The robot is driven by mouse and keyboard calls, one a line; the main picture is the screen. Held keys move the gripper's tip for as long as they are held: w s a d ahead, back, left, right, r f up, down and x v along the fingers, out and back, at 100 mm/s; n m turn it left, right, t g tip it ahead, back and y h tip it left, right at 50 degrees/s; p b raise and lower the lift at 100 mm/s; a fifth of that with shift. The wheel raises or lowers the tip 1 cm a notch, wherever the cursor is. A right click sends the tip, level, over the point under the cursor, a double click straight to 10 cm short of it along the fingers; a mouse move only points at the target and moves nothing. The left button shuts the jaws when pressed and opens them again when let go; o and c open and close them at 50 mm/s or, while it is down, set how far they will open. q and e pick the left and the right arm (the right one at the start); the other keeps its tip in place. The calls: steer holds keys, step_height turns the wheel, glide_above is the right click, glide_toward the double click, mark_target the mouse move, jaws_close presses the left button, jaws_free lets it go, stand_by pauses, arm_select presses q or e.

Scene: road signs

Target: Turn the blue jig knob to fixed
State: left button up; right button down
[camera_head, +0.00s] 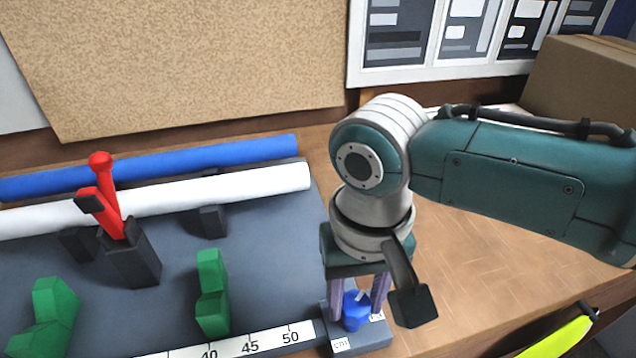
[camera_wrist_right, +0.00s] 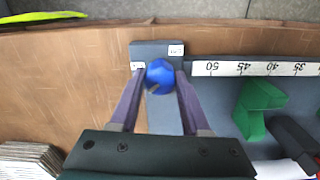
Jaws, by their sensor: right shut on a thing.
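The blue jig knob (camera_head: 355,311) sits on a small dark grey block (camera_head: 372,339) at the right end of the jig, beside the ruler. The block carries two small white labels; their text is too small to read surely. My right gripper (camera_head: 360,308) points down over the block, its two purple fingers shut on the knob from both sides. The right wrist view shows the blue knob (camera_wrist_right: 160,76) between the fingertips (camera_wrist_right: 160,78), with a pale mark on it. My left gripper is not in view.
The dark jig board holds a white ruler strip (camera_head: 262,343), green blocks (camera_head: 212,300), a red lever clamp (camera_head: 105,200), a white tube (camera_head: 255,184) and a blue tube (camera_head: 230,152). A cardboard box (camera_head: 580,75) stands at the back right. Wooden table right of the jig is mostly clear.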

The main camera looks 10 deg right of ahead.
mark_target(356, 303)
steer(key=m+p, duration=0.1)
steer(key=m, duration=0.1)
steer(key=m+p, duration=0.1)
steer(key=shift+r+m, duration=0.2)
steer(key=shift+m, duration=0.2)
steer(key=shift+f+m+p, duration=0.15)
steer(key=shift+m+p, duration=0.8)
steer(key=shift+m, duration=0.95)
steer(key=shift+c, duration=1.8)
jaws_free()
step_height(356, 303, up, 10)
steer(key=p, duration=0.3)
steer(key=shift+f, duration=0.1)
